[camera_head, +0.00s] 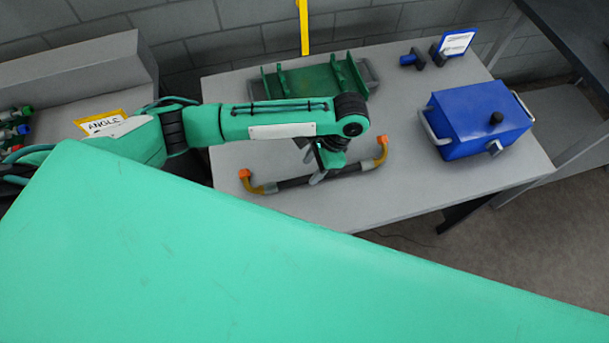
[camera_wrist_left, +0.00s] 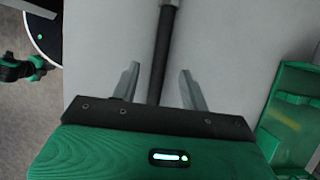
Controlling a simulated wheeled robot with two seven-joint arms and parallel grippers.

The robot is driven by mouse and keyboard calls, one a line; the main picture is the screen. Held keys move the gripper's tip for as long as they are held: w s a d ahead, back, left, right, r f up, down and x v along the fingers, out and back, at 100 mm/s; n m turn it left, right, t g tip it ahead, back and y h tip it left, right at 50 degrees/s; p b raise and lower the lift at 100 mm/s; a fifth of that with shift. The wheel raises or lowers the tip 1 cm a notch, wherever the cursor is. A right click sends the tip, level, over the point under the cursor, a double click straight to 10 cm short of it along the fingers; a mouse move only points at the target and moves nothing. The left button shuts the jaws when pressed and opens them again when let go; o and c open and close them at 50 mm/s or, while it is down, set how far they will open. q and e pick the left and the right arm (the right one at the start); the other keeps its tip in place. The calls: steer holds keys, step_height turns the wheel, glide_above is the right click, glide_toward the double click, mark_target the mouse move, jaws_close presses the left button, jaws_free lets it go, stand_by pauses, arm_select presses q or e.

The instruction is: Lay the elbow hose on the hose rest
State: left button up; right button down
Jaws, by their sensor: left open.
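The elbow hose (camera_head: 290,184) lies on the grey table, a dark tube with yellowish elbows and orange tips at both ends. In the left wrist view its dark tube (camera_wrist_left: 161,50) runs up between the fingers. My left gripper (camera_head: 314,168) is over the middle of the hose. It is open, with one finger on each side of the tube (camera_wrist_left: 160,76) and a gap on both sides. The green hose rest (camera_head: 300,84), with upright cradles, stands behind the hose at the table's back. Part of it shows at right in the wrist view. My right gripper is not in view.
A blue box (camera_head: 480,118) with grey handles stands on the table's right side. A small dark-blue fitting (camera_head: 412,60) and a blue-framed sign (camera_head: 456,43) are at the back right. Bare table lies between the hose and the blue box.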

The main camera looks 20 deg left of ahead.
mark_target(307, 177)
arm_select(q)
steer(key=shift+p+x, duration=0.35)
steer(key=shift+x, duration=1.95)
steer(key=shift+w+d, duration=0.15)
steer(key=shift+c, duration=0.3)
jaws_close()
